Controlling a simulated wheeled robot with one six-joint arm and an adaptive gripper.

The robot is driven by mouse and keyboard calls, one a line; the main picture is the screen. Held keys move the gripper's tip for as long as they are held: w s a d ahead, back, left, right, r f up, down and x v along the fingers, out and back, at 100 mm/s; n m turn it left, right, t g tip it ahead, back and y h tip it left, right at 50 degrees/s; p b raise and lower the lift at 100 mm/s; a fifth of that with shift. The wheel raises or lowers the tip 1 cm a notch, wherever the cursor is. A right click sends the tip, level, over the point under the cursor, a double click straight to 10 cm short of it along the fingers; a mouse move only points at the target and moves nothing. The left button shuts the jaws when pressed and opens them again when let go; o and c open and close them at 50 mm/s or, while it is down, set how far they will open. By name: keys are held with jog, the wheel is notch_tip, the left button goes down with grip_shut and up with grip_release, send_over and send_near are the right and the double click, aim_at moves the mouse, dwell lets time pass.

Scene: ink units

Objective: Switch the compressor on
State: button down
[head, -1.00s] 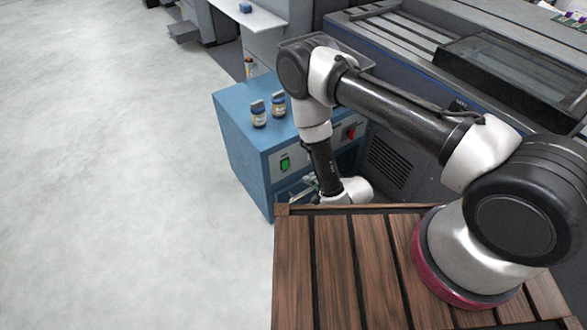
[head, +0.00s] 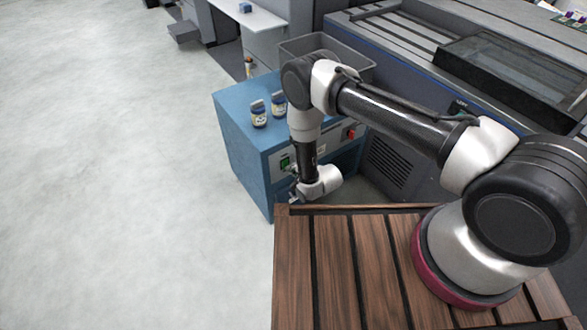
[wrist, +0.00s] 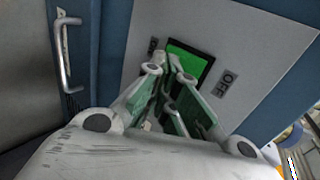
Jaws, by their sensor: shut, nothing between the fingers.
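The compressor looks to be the blue cabinet (head: 240,125) in front of my base. Its front has a light panel with a lit green switch (head: 285,161) at the left and a red switch (head: 350,133) farther right. In the wrist view, the green switch (wrist: 192,62) sits beside a label reading OFF (wrist: 224,82); a label on its other side is partly hidden. My gripper (wrist: 170,75) is shut and empty, its fingertips overlapping the switch's near edge in that view. I cannot tell whether they touch it. In the head view, my gripper (head: 293,188) is low before the panel.
A metal handle (wrist: 66,55) sticks out left in the wrist view. A large grey machine (head: 390,165) stands to the right. The floor (head: 110,170) at left is clear.

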jog(key=shift+w+a+f, duration=0.1)
jog(key=shift+w+a, duration=0.05)
jog(key=shift+w, duration=0.1)
dwell(0.4)
jog(key=shift+r, duration=0.8)
